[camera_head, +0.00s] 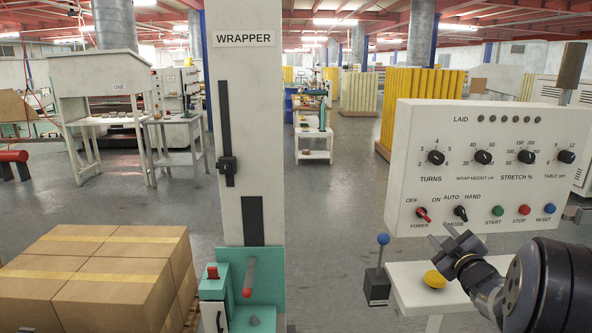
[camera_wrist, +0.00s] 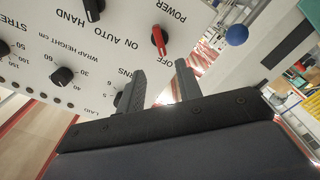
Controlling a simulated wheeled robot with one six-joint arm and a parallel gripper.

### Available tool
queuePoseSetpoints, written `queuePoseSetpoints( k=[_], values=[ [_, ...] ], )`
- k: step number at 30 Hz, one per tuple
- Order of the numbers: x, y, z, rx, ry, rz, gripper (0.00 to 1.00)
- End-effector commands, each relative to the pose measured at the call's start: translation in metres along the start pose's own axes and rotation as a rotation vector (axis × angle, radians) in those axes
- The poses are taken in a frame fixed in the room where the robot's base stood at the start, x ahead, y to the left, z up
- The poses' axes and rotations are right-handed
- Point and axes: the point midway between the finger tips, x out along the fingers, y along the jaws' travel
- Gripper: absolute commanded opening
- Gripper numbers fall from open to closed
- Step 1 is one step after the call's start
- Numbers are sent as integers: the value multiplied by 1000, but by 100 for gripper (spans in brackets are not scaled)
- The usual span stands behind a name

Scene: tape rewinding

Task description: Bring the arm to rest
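My gripper (camera_head: 440,236) is in front of the lower part of the white control panel (camera_head: 400,190), below the red POWER switch (camera_head: 423,215) and the black MODE knob (camera_head: 461,214). Its two grey fingers stand apart with nothing between them; the gap also shows in the wrist view (camera_wrist: 160,72). The POWER switch (camera_wrist: 159,41) seems to point toward OFF. I cannot tell whether the fingers touch the panel.
A blue-knobbed lever (camera_head: 383,240) and a yellow button (camera_head: 434,279) are by the white stand below the panel. The white WRAPPER column (camera_head: 244,120) stands left of centre. Stacked cartons (camera_head: 100,270) fill the lower left. Open floor lies behind.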

Motion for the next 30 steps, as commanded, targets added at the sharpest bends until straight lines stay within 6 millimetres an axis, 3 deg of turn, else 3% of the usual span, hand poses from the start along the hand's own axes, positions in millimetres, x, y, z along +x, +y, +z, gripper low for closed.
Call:
queuePoseSetpoints(
  k=[3,15,30],
  values=[
    [27,0,-2,2,2,-4,34],
    [97,0,-2,2,2,-2,34],
    [97,5,-4,233,-1,-2,34]
  ],
)
